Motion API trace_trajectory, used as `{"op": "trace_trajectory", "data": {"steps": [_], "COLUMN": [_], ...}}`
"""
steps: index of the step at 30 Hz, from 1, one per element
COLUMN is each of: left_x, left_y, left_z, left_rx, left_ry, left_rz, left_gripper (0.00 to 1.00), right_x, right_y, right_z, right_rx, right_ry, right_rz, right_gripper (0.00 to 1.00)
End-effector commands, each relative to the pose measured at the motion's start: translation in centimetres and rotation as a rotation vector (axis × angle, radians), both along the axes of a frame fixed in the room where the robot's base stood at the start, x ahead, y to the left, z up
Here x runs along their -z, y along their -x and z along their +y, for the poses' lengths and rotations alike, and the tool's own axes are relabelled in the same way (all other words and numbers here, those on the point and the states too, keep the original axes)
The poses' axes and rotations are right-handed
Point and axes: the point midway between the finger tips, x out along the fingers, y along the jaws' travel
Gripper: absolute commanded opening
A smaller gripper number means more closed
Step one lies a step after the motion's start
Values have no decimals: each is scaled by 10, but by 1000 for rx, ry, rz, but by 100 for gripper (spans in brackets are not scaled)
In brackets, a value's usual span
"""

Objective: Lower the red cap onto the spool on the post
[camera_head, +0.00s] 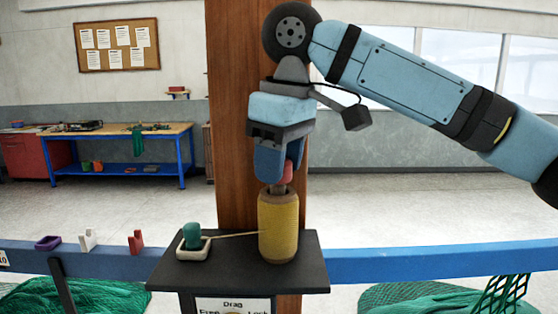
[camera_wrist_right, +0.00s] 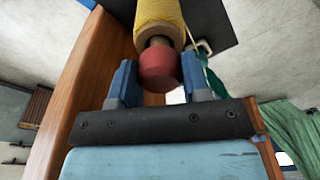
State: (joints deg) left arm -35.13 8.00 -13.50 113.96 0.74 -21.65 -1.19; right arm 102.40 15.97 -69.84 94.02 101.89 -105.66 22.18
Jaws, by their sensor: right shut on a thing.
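The yellow spool (camera_head: 278,226) stands upright on the dark platform (camera_head: 230,282) in front of the wooden column. The top of the post (camera_head: 278,189) shows above the spool. My right gripper (camera_head: 280,172) points down over the post and is shut on the red cap (camera_head: 287,172). In the right wrist view the red cap (camera_wrist_right: 158,68) sits between the blue fingers, in line with the post and the yellow spool (camera_wrist_right: 158,18). I cannot tell whether the cap touches the post. My left gripper is not in view.
A green object (camera_head: 192,235) sits in a pale tray (camera_head: 193,250) left of the spool, with a cord running to the spool. A blue rail (camera_head: 420,261) crosses the view. Green nets (camera_head: 75,297) lie below. The wooden column (camera_head: 232,120) stands close behind.

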Motion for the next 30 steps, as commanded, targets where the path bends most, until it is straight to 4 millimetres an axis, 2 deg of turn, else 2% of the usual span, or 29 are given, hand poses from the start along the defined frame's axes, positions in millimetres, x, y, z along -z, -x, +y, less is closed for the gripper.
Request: {"op": "trace_trajectory", "data": {"steps": [30], "left_x": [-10], "left_y": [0], "left_z": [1], "left_rx": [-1], "left_ry": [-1], "left_rz": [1], "left_gripper": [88], "right_x": [-2], "right_y": [0], "right_z": [-1], "right_rx": [-1], "right_ry": [1], "right_rz": [-1], "right_gripper": [21]}}
